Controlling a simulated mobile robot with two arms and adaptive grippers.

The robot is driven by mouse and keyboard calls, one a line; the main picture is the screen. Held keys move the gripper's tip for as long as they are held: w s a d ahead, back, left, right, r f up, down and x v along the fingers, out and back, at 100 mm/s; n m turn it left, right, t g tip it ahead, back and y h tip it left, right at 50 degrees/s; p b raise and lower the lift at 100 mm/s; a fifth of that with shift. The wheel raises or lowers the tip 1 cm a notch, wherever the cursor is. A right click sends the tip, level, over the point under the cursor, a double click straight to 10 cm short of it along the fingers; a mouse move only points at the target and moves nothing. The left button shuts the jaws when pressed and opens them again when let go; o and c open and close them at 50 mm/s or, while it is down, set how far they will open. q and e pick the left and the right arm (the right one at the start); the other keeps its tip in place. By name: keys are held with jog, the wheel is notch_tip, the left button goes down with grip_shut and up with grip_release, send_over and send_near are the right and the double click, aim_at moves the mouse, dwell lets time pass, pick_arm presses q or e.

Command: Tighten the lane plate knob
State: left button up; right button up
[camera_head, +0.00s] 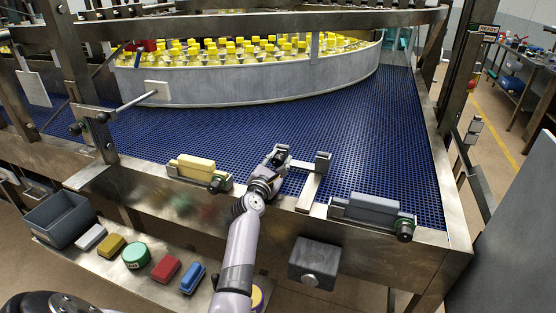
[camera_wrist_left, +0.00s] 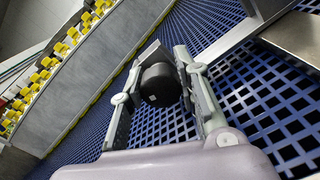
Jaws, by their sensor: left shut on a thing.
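My left gripper (camera_head: 277,157) reaches over the front edge of the blue mesh conveyor. In the left wrist view, its two fingers (camera_wrist_left: 160,82) are shut around a black round knob (camera_wrist_left: 160,85). The knob's far side and its mount are hidden. In the head view the knob is mostly hidden by the gripper. A steel bracket (camera_head: 312,188) stands just right of the gripper, fixed on the conveyor's front rail. Part of a steel bar also shows at the top right of the left wrist view (camera_wrist_left: 228,40). My right gripper is not in view.
A yellow block (camera_head: 196,165) and a grey-blue block (camera_head: 372,207) sit in holders on the front rail. A curved grey guide (camera_head: 250,88) fences many yellow-capped bottles behind. A lower shelf holds a grey bin (camera_head: 60,222) and several coloured pieces. The mesh belt (camera_head: 380,130) is clear.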

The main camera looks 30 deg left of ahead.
pick_arm(q)
jog(key=m, duration=0.6)
jog(key=shift+d+f+m+p, duration=0.1)
jog(key=shift+m+p, duration=0.2)
jog(key=m, duration=0.5)
jog(key=shift+f+m, duration=0.2)
jog(key=shift+m, duration=0.2)
jog(key=shift+m+p, duration=0.3)
jog(key=shift+f, duration=0.1)
jog(key=o, duration=1.2)
jog(key=shift+r, duration=0.2)
